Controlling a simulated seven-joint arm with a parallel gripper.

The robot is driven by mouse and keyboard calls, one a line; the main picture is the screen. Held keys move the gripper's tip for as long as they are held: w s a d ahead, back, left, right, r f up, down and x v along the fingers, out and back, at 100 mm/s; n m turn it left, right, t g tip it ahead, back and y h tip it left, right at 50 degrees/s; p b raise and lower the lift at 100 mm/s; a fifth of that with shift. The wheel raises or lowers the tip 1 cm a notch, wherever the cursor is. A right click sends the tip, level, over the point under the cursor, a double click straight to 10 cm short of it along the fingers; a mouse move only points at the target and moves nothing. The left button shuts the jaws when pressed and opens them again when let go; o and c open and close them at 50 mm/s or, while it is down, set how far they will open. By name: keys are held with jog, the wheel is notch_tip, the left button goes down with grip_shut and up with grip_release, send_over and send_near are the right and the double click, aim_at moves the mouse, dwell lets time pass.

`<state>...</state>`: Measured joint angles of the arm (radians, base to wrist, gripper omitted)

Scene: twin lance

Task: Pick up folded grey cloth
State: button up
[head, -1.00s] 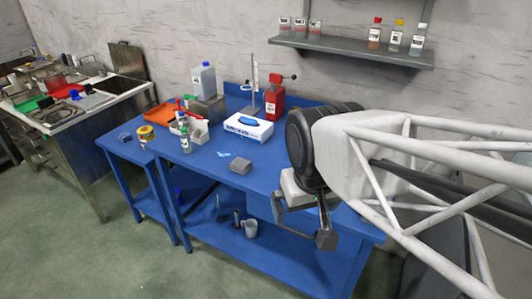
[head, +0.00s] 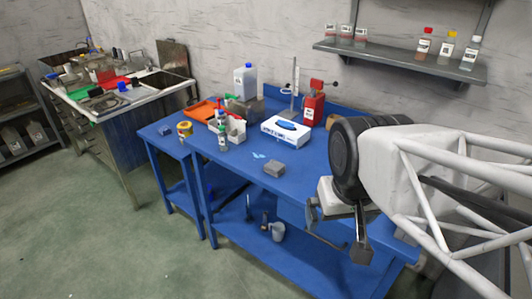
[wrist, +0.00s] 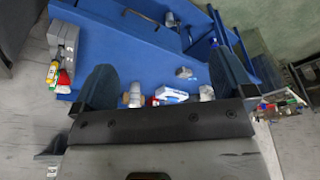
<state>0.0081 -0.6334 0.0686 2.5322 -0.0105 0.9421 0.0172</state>
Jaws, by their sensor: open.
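The folded grey cloth (head: 274,168) looks like a small flat grey block. It lies on the blue bench top, in front of the white glove box, near the bench's front edge. It also shows in the wrist view as a small grey shape (wrist: 184,72) on the blue surface, beyond and between the fingers. My gripper (head: 337,232) is open and empty, to the right of the cloth and nearer the camera, apart from it. In the wrist view its two dark fingers (wrist: 165,85) stand wide apart.
A wall shelf (head: 400,62) hangs above. Bare bench surrounds the cloth.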

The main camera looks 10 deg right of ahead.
jog(key=m+g, duration=0.3)
jog(key=m, duration=0.6)
send_over(275, 165)
jog(key=f, duration=1.7)
jog(key=shift+s+f, duration=0.2)
jog(key=shift+f, duration=0.2)
jog(key=shift+w+f, duration=0.3)
jog(key=shift+f, duration=1.3)
